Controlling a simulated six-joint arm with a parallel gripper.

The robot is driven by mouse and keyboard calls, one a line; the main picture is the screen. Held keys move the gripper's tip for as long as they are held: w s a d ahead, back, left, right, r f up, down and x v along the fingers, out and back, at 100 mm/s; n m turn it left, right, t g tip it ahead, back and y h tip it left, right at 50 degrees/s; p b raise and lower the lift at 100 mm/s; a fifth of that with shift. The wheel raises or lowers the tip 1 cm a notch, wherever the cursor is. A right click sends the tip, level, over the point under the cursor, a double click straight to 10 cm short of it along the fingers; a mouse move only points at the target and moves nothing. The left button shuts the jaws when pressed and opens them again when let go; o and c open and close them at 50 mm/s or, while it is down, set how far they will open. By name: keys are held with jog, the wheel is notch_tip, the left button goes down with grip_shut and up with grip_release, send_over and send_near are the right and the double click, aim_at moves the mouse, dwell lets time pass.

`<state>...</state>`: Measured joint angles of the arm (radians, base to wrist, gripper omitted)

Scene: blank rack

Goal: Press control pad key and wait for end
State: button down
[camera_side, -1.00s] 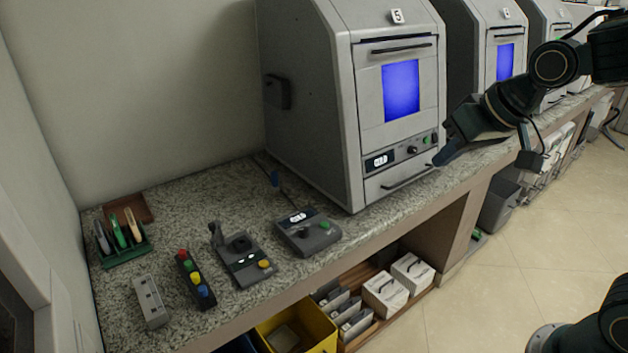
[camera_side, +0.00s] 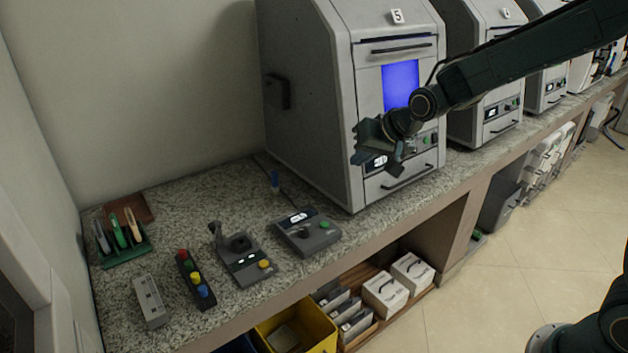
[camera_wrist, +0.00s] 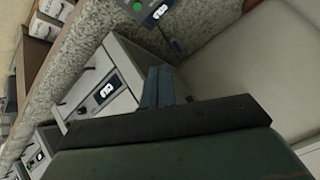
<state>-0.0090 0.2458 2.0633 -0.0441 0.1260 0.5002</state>
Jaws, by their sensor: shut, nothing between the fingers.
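A grey control pad (camera_side: 306,238) with a small lit display, a dark knob and a green key (camera_side: 325,225) lies on the speckled counter, in front of machine 5. Part of it with its green key (camera_wrist: 137,6) shows at the top edge of the wrist view. My gripper (camera_side: 366,152) is in front of machine 5's panel, above and to the right of the pad, clear of it. Its fingers (camera_wrist: 157,88) are shut and empty. Machine 5 (camera_side: 312,110) has a blue-lit window, partly hidden by my arm, and a front display.
Left of the pad stand a joystick box (camera_side: 245,262) with a yellow button, a strip of coloured buttons (camera_side: 194,280), a grey block (camera_side: 151,302) and a green tool holder (camera_side: 126,250). A yellow bin (camera_side: 318,338) is below the counter. More machines line the right.

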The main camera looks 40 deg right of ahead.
aim_at(324, 225)
jog(key=w+f+m+t, duration=0.1)
jog(key=w+f+m, duration=0.1)
jog(key=w+f, duration=0.7)
notch_tip(324, 225, down, 3)
jog(key=shift+w+a+r, duration=0.1)
jog(key=shift+w+a, duration=0.1)
jog(key=shift+a, duration=0.2)
jog(key=shift+f, duration=4.45)
